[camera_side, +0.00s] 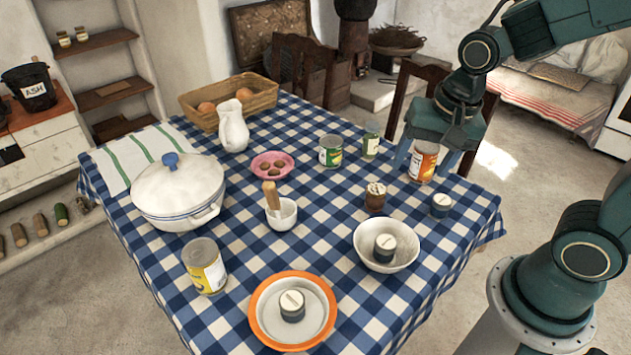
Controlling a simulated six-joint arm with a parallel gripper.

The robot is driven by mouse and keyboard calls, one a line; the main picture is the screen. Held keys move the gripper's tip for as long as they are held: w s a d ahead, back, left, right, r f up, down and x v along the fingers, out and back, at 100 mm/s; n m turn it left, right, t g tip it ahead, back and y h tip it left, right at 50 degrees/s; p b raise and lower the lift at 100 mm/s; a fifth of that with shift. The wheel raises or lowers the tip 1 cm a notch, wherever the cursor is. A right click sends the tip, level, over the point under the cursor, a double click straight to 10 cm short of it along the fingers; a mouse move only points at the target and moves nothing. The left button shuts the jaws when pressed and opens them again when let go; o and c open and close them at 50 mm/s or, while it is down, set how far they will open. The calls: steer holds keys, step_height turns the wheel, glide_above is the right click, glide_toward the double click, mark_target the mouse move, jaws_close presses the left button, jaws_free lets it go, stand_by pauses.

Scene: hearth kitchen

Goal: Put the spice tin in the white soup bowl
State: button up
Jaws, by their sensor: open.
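The white soup bowl (368,254) stands near the right front edge of the table. A small dark tin with a pale lid (385,249) sits upright in it. Two similar small tins are in view: one (440,206) stands on the cloth right of the bowl, the other (292,307) sits in the orange-rimmed dish (259,330). I cannot read their labels, so I cannot tell which is the spice tin. My gripper (425,166) is open, fingers down, over the back right of the table by an orange-labelled can (424,150). I cannot tell whether it touches the can.
A brown wooden pot (375,202) stands behind the bowl.

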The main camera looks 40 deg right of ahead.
steer(key=s+r+n+t, duration=0.3)
steer(key=s+r+n, duration=0.5)
steer(key=n, duration=0.1)
steer(key=shift+s+d+r+n, duration=0.25)
steer(key=shift+d+r+n, duration=0.05)
steer(key=shift+d+n, duration=0.1)
